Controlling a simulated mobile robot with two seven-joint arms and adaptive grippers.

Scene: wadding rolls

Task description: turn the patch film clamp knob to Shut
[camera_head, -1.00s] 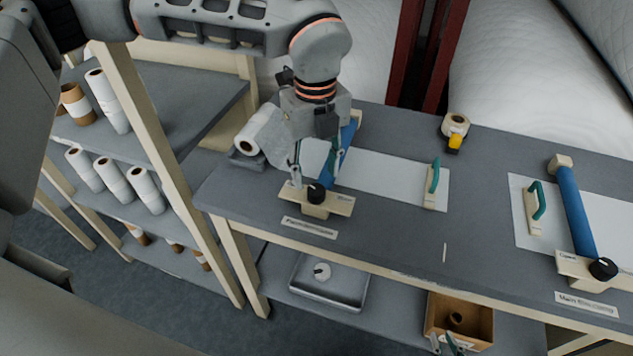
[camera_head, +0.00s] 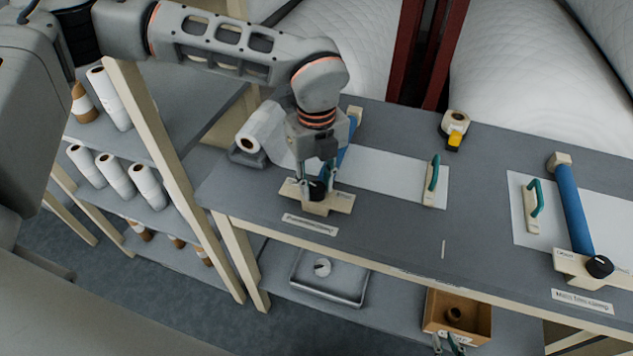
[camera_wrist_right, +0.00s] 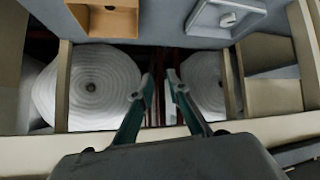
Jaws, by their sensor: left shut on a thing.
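The patch film clamp is a blue roller in pale wooden blocks on the left of the grey bench, with a black knob (camera_head: 316,189) on its front block (camera_head: 340,204). A label strip (camera_head: 310,224) lies in front; its writing is too blurred to read surely. My left gripper (camera_head: 317,185) points straight down and is shut on the knob, its fingers on either side. The fingers partly hide the knob, so I cannot tell its pointer's direction. My right gripper (camera_wrist_right: 160,83) is open and empty; its fingertips also show low in the head view (camera_head: 449,345), by the brown box.
A second clamp with a blue roller (camera_head: 573,208) and black knob (camera_head: 599,266) is at the right. Green-handled blocks (camera_head: 432,182) and a tape roll (camera_head: 455,123) sit on the bench. A tray (camera_head: 330,281) and brown box (camera_head: 471,312) are below.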

